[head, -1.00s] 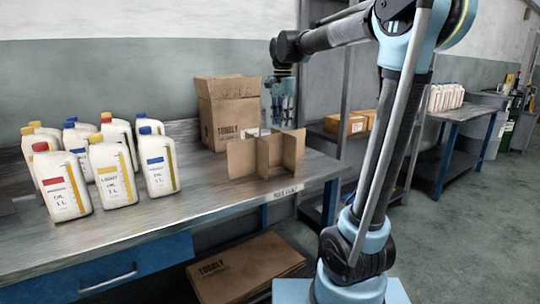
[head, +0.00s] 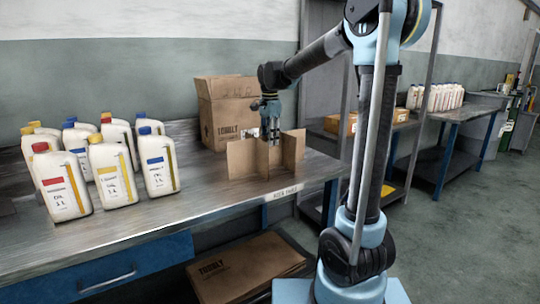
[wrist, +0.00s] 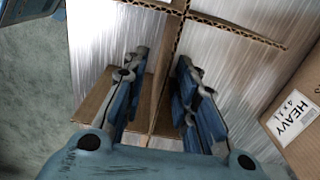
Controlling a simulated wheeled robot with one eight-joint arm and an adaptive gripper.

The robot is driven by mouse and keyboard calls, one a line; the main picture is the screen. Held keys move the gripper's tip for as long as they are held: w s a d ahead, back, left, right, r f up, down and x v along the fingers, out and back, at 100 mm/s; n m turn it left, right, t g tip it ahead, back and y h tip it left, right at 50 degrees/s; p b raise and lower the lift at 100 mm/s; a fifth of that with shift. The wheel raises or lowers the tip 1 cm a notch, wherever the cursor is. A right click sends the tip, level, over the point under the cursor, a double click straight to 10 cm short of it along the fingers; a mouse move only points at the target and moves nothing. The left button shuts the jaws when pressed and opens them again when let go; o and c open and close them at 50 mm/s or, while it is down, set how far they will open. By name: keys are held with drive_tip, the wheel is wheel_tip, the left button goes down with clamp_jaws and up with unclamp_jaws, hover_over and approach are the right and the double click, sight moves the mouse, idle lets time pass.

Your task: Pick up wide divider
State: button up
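The wide divider (head: 240,160) is a brown cardboard piece of crossing upright panels, standing on the metal workbench near its right end. My gripper (head: 271,138) points down over it. In the wrist view, my gripper (wrist: 160,60) is open, with one finger on each side of one divider panel (wrist: 168,65). The panel runs between the fingers, and I see no firm contact on it. The crossing of the panels (wrist: 181,13) shows beyond the fingertips. The lower part of the panel is partly hidden by the gripper body.
An open cardboard box (head: 230,122) stands close behind the divider. Several white oil bottles (head: 115,182) stand at the left of the workbench (head: 190,215). The bench between bottles and divider is clear.

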sight(270, 152)
drive_tip(key=shift+w+f, duration=0.15)
drive_tip(key=shift+f, duration=3.35)
drive_tip(key=shift+c, duration=0.3)
clamp_jaws()
